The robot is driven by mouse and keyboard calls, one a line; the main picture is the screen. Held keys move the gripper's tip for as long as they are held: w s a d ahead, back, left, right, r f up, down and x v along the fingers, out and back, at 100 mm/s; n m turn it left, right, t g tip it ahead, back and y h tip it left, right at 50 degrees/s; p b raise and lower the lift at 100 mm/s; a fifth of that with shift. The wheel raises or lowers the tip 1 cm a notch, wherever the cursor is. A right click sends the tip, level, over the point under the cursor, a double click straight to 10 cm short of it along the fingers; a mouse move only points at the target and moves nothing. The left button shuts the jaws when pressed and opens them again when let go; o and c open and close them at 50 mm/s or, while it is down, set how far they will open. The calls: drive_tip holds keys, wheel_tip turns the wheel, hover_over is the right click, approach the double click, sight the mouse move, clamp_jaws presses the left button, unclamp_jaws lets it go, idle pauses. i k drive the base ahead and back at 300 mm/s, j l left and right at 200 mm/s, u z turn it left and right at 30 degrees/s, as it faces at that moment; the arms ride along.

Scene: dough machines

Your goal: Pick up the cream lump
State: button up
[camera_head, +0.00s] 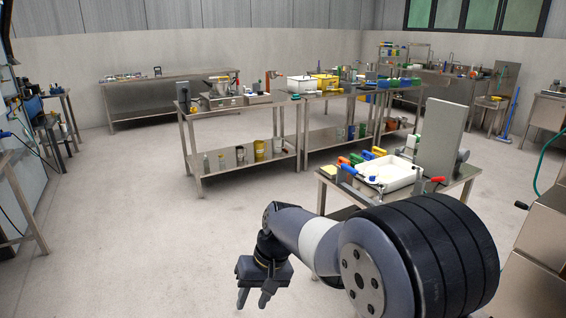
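I cannot make out a separate cream lump for sure. A white tray (405,176) with pale contents too small to tell apart sits on the near steel table (338,197) at the right, partly behind my arm. My gripper (254,301) hangs at lower centre, pointing down over the bare floor. Its two fingers are apart with nothing between them. It is to the left of and well apart from the tray and its table.
Red, green, yellow and blue-handled items (367,155) lie beside the tray, with an upright grey panel (443,138) behind. Steel benches with shelves (240,170) stand farther back. A steel cabinet (540,250) is at the right. The floor (130,240) at the left is clear.

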sight(373, 170)
drive_tip(key=i+u, duration=0.15)
drive_tip(key=i, duration=1.65)
drive_tip(key=i+z, duration=0.9)
drive_tip(key=i+j+z, duration=0.3)
drive_tip(key=i+z, duration=0.15)
drive_tip(key=z, duration=1.45)
